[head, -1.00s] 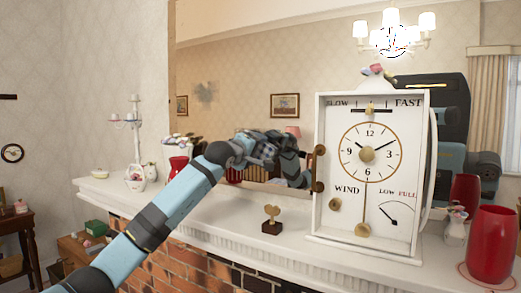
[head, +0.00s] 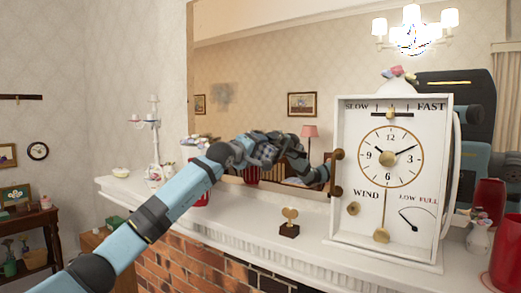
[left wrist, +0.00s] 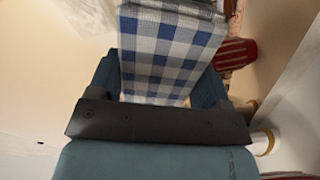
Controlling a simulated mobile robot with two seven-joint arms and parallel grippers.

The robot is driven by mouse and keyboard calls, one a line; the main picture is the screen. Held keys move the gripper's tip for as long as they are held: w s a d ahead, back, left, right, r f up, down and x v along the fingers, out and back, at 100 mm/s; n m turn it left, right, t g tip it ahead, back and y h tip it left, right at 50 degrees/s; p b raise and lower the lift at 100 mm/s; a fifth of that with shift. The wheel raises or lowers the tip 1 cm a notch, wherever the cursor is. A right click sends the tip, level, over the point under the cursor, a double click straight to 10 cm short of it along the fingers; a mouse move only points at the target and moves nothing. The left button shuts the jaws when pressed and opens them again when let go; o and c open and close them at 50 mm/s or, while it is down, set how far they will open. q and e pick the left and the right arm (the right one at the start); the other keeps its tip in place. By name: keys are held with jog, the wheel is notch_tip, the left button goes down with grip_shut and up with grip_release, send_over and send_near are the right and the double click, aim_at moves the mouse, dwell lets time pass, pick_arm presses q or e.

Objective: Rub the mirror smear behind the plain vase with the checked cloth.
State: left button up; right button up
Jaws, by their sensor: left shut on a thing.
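My left gripper (head: 265,152) is in front of the mirror (head: 260,70), above the mantel. In the left wrist view it is shut on the blue-and-white checked cloth (left wrist: 165,52), which hangs flat across the fingers. In the head view the cloth is hard to make out. A grey smear (head: 222,95) shows on the mirror's left part, up and left of the gripper and apart from it. A red vase (head: 201,194) is mostly hidden behind my left arm; I cannot tell whether it is plain. Another red vase (head: 507,255) at the right edge looks plain. My right gripper is out of view.
A large white clock (head: 390,170) stands on the mantel (head: 235,226) right of the gripper. A red striped thing shows in the left wrist view (left wrist: 233,52).

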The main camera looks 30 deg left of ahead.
aim_at(263, 145)
pick_arm(q)
jog(key=shift+a+p, duration=0.4)
jog(key=shift+a, duration=1.1)
jog(key=shift+w+r+p, duration=0.15)
jog(key=shift+r+p, duration=0.5)
jog(key=shift+r, duration=0.35)
jog(key=shift+d+f+b, duration=0.15)
jog(key=shift+d+b, duration=0.3)
jog(key=shift+d, duration=0.2)
jog(key=shift+d+b, duration=0.6)
jog(key=shift+d, duration=0.75)
jog(key=shift+s+d+b, duration=0.2)
jog(key=shift+d+b, duration=0.4)
jog(key=shift+d, duration=0.35)
jog(key=shift+s+d+b, duration=0.15)
jog(key=shift+d+b, duration=0.6)
jog(key=shift+d, duration=0.8)
jog(key=shift+s+d+b, duration=0.15)
jog(key=shift+d+b, duration=0.55)
jog(key=shift+d, duration=0.85)
